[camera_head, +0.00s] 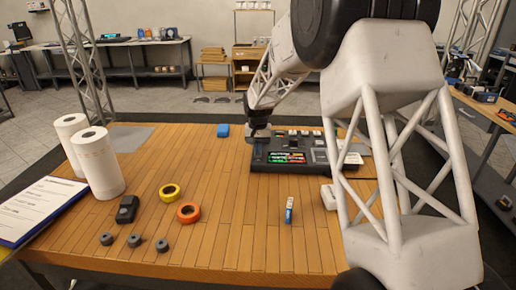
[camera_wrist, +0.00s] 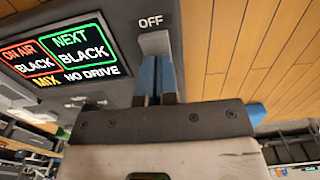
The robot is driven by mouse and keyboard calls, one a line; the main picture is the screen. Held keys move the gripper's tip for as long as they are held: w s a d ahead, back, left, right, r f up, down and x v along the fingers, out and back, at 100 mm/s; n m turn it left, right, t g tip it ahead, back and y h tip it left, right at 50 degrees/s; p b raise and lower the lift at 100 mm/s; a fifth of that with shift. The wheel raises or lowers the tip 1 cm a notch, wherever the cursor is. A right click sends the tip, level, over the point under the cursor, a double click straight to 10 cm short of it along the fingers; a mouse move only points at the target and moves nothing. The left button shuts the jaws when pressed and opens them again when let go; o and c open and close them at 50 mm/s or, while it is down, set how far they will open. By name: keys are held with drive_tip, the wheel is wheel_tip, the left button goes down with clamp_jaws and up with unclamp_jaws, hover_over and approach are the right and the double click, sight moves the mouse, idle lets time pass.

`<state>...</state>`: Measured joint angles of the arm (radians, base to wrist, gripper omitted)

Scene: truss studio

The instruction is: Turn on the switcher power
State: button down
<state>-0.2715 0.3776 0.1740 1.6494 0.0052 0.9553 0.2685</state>
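The switcher (camera_head: 258,164) is a dark console at the back right of the wooden table, with a lit display and rows of keys. In the wrist view, its display (camera_wrist: 65,52) reads ON AIR BLACK, NEXT BLACK, MIX and NO DRIVE. A grey power switch (camera_wrist: 155,42) sits beside it under an OFF label (camera_wrist: 151,21). My gripper (camera_wrist: 156,68) has its blue-padded fingers close together, shut, with the tips at the near edge of the switch. Whether they touch it I cannot tell. In the head view my gripper (camera_head: 259,134) is over the console's left back corner.
A small blue-white item (camera_head: 289,210) stands in front.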

wheel_tip(320, 180, up, 14)
idle(0.6)
drive_tip(key=shift+w, duration=0.1)
drive_tip(key=s+d+r+t, duration=0.1)
drive_tip(key=s+d+r, duration=0.3)
drive_tip(key=s, duration=0.5)
drive_tip(key=s+d+r, duration=0.1)
drive_tip(key=s+d, duration=0.6)
drive_tip(key=s, duration=0.2)
drive_tip(key=s+d+r+t, duration=0.1)
drive_tip(key=s+d+r, duration=0.3)
drive_tip(key=s, duration=0.6)
drive_tip(key=s+d+f, duration=0.3)
drive_tip(key=s, duration=0.6)
drive_tip(key=s+d+f, duration=0.2)
drive_tip(key=s+d, duration=0.1)
drive_tip(key=s, duration=0.6)
drive_tip(key=s+d+f, duration=0.3)
drive_tip(key=s, duration=0.6)
drive_tip(key=shift+f+t, duration=0.3)
drive_tip(key=shift+t, duration=0.1)
